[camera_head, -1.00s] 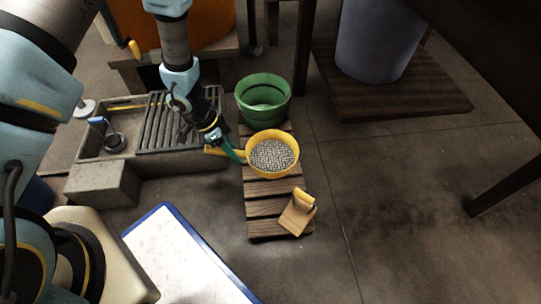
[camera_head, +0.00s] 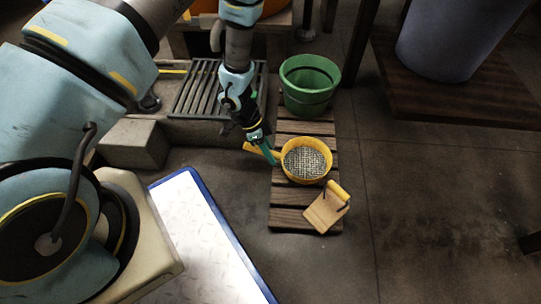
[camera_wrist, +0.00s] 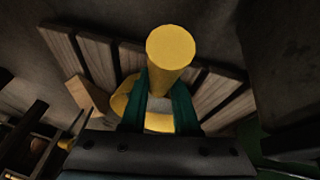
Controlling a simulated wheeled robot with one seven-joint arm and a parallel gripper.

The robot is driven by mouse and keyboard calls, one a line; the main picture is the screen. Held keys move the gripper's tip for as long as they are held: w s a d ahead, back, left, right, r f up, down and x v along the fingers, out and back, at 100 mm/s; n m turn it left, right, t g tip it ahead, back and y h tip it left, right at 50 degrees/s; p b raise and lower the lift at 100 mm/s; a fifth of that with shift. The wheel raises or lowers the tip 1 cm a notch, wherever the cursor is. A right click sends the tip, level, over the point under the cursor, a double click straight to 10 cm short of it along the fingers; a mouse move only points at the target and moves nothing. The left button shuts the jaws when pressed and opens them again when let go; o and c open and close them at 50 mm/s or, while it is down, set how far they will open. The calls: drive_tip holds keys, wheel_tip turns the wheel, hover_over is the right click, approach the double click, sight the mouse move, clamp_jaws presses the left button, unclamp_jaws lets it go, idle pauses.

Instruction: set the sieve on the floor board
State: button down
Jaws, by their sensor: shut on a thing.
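The yellow sieve (camera_head: 305,160) has a round rim and a grey mesh. It is over the slatted wooden floor board (camera_head: 290,218), between a green bucket and a wooden float; I cannot tell whether it touches the slats. My gripper (camera_head: 270,157) is shut on the sieve's yellow handle, left of the rim. In the wrist view the handle (camera_wrist: 170,50) stands between the green fingers of my gripper (camera_wrist: 161,105), with part of the rim behind them. The floor board's slats (camera_wrist: 68,50) show beyond.
The green bucket (camera_head: 309,85) stands at the board's far end, and the wooden float (camera_head: 326,208) lies at its near end. A stone basin with a grate (camera_head: 205,90) is at left. A blue-edged white panel (camera_head: 205,235) lies in front. Open floor is at right.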

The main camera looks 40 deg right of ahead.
drive_tip(key=c, duration=0.7)
unclamp_jaws()
drive_tip(key=shift+o, duration=0.2)
drive_tip(key=p+v, duration=0.7)
drive_tip(key=v, duration=0.5)
drive_tip(key=shift+r, duration=0.1)
